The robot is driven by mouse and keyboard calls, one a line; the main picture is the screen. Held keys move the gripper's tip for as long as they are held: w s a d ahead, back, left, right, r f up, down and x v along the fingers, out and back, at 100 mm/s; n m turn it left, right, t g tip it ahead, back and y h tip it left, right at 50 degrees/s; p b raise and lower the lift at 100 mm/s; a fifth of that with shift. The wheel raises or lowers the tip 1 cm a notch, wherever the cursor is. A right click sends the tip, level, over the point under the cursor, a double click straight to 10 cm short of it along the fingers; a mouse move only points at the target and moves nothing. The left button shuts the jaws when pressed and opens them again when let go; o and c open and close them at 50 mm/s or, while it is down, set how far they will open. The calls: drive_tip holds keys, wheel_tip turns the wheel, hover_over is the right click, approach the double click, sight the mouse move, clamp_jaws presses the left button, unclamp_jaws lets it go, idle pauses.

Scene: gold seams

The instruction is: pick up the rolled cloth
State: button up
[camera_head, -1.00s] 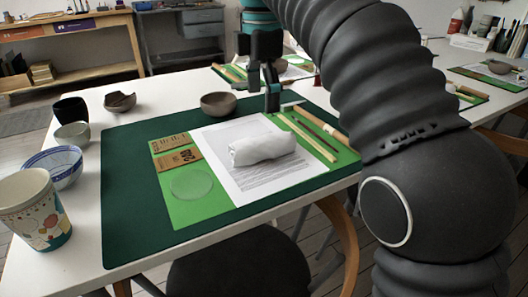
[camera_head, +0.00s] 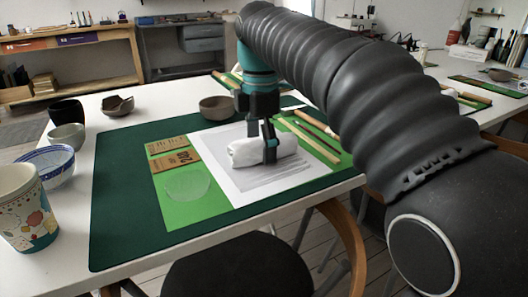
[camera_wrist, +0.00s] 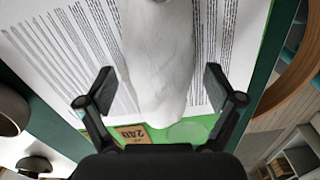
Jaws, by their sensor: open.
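The rolled cloth (camera_head: 248,151) is white and lies on a printed paper sheet (camera_head: 290,178) on the table. In the wrist view the rolled cloth (camera_wrist: 158,65) runs lengthwise between the two fingers. My gripper (camera_head: 262,147) points down over the cloth, with one finger in front of it and the other behind. In the wrist view my gripper (camera_wrist: 158,88) is open, with a finger on each side and gaps between the fingers and the cloth. The far end of the cloth is cut off at the top of the wrist view.
Sandpaper pieces (camera_head: 178,160) and a clear disc (camera_head: 187,184) lie left of the paper, sticks (camera_head: 318,145) right. A brown bowl (camera_head: 217,108) stands behind. A cup (camera_head: 22,212) and several bowls line the left edge.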

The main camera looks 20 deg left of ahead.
sight(260, 139)
drive_tip(key=c, duration=1.2)
drive_tip(key=shift+r, duration=0.5)
wheel_tip(260, 139, up, 4)
drive_tip(key=shift+s+f+p, duration=0.1)
drive_tip(key=shift+f+p, duration=0.05)
drive_tip(key=shift+p, duration=0.8)
drive_tip(key=s+r, duration=0.2)
drive_tip(key=s, duration=0.1)
drive_tip(key=s+r, duration=0.2)
drive_tip(key=s, duration=0.2)
drive_tip(key=s+r, duration=0.2)
drive_tip(key=s, duration=0.2)
drive_tip(key=shift+s+d+r+p, duration=0.15)
drive_tip(key=shift+s+d+p, duration=0.1)
drive_tip(key=shift+d+p, duration=0.15)
